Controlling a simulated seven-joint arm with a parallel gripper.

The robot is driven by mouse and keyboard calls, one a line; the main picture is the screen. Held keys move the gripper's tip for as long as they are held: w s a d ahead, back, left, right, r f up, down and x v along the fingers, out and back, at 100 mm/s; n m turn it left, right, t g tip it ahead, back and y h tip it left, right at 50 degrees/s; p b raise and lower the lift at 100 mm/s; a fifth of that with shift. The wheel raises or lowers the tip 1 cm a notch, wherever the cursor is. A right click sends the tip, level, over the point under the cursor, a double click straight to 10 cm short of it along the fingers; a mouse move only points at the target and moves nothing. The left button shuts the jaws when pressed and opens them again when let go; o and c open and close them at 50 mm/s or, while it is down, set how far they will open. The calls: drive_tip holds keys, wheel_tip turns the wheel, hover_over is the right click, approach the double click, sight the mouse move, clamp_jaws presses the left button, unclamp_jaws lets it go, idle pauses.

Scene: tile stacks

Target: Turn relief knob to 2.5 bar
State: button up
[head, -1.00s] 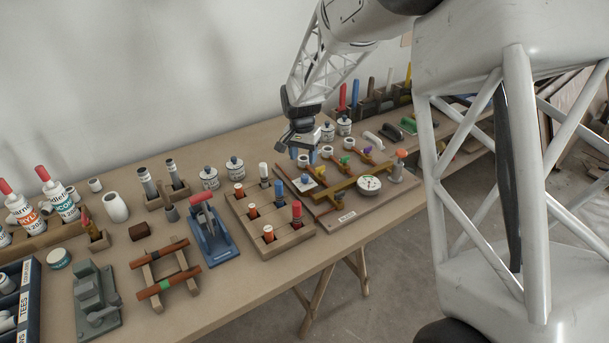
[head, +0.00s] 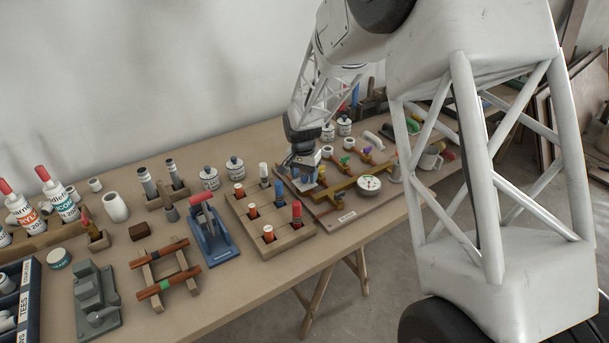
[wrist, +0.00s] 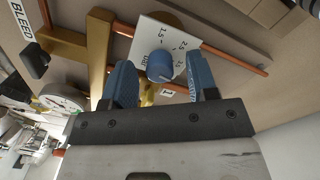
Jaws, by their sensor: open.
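The blue relief knob (wrist: 160,66) stands on a white scale plate (wrist: 154,36) with printed numbers, among them 1.5, 2 and 2.5. In the wrist view the knob lies between the two blue fingertips of my gripper (wrist: 162,78), with gaps on both sides. My gripper is open and not clamped on it. A thin pale mark shows at the knob's lower right edge, but its exact reading is unclear. In the head view my gripper (head: 302,180) is low over the left end of the pipe board (head: 345,217) and hides the knob.
A round pressure gauge (head: 369,183) sits on the brass pipe, and it also shows in the wrist view (wrist: 62,100). Coloured valves, including a green one (head: 345,160), stand behind it. A wooden block with several pegs (head: 285,243) is close on the left.

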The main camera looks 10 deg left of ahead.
drive_tip(key=shift+c, duration=0.4)
drive_tip(key=c, duration=0.8)
drive_tip(key=shift+c, duration=0.2)
drive_tip(key=shift+f+n, duration=0.1)
drive_tip(key=shift+n, duration=0.3)
drive_tip(key=n, duration=1.1)
drive_tip(key=o, duration=0.9)
